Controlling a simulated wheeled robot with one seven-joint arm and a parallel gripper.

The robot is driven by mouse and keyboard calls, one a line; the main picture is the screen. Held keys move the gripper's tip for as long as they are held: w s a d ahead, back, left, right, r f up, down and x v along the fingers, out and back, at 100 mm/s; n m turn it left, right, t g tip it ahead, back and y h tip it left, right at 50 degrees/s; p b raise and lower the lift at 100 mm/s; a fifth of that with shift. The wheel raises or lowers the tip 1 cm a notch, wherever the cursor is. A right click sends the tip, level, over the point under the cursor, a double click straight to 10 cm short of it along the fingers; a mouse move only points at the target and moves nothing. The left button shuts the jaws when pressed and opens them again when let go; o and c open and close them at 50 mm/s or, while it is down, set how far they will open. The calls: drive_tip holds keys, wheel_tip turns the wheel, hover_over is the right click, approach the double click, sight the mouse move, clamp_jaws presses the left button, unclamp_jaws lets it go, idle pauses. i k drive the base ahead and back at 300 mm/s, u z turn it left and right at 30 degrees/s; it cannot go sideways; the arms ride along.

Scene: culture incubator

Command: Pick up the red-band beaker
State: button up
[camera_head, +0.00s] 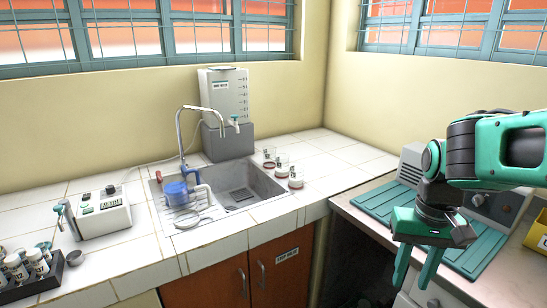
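Three small clear beakers stand in a slanting row on the white tiled counter, right of the sink: a back one (269,154), a middle one (282,166) and a front one (295,178). Reddish or dark marks show on them, but they are too small to tell which has the red band. My gripper (416,270) hangs at the right, pointing down, well to the right of the beakers and apart from them. Its two green fingers are spread, with nothing seen between them.
A tap and a water tank (226,97) stand behind. A grey device (411,166) and green mats (376,205) lie right, with a yellow bin (537,235). Free tiles surround the beakers.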

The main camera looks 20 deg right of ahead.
sight(269, 152)
drive_tip(key=u, duration=0.05)
drive_tip(key=i, duration=1.35)
drive_tip(key=u, duration=0.05)
